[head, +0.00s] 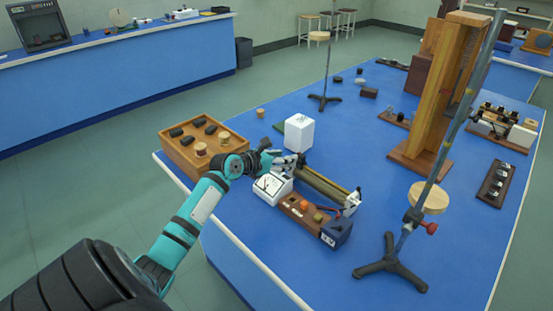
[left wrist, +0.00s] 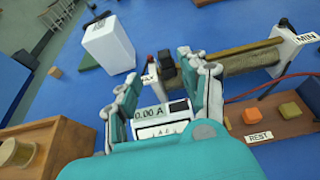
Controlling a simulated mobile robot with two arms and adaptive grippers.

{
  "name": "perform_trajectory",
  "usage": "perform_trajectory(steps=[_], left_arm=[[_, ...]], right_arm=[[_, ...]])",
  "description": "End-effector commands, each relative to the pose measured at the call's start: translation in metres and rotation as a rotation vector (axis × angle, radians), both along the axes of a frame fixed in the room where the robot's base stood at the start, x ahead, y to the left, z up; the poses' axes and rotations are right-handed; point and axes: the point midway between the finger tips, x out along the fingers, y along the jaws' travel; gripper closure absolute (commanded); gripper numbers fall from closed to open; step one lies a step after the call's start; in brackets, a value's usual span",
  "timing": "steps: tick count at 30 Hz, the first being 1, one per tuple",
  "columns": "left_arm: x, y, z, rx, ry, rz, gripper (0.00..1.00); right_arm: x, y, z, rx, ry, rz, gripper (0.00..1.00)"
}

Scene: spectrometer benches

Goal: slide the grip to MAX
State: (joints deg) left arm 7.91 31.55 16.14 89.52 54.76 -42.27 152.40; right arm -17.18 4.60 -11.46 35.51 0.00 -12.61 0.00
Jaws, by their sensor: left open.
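The rheostat has a long wound tube (head: 322,184) and white end blocks. In the left wrist view its coil (left wrist: 240,64) runs right to an end block marked MIN (left wrist: 296,38). The black grip (left wrist: 167,66) sits near the opposite end, close to the other white end block (left wrist: 150,80), whose lettering I cannot read. My left gripper (head: 287,160) is at that end of the rheostat. In the left wrist view its open fingers (left wrist: 160,72) stand on either side of the grip, with gaps visible. Whether they touch it is unclear. My right gripper is not in view.
A white meter (head: 271,187) reading 0.00 A is just below the gripper. A brown board (head: 300,213) with coloured buttons lies in front of the rheostat. A white block (head: 299,133) stands behind, a wooden tray (head: 166,150) left, and a tripod stand (head: 390,264) right.

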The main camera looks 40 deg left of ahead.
Motion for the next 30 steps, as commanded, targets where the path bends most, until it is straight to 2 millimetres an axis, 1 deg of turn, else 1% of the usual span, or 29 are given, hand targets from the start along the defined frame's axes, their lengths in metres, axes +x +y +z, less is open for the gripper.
perform_trajectory(steps=[1, 3, 9, 25, 30], left_arm=[[-0.008, 0.0, 0.002, 0.002, 0.001, 0.0, 0.56], [-0.016, 0.001, 0.006, 0.0, 0.0, 0.0, 0.56], [-0.027, 0.002, 0.011, 0.0, 0.001, 0.0, 0.56], [-0.027, 0.002, 0.011, 0.0, 0.0, 0.001, 0.56], [-0.027, 0.003, 0.011, 0.0, 0.0, 0.001, 0.56]], right_arm=[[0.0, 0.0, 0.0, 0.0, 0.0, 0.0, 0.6], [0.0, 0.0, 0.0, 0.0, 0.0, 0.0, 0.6], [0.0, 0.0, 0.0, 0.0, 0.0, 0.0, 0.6], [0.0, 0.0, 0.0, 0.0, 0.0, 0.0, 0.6], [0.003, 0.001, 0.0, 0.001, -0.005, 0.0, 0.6]])
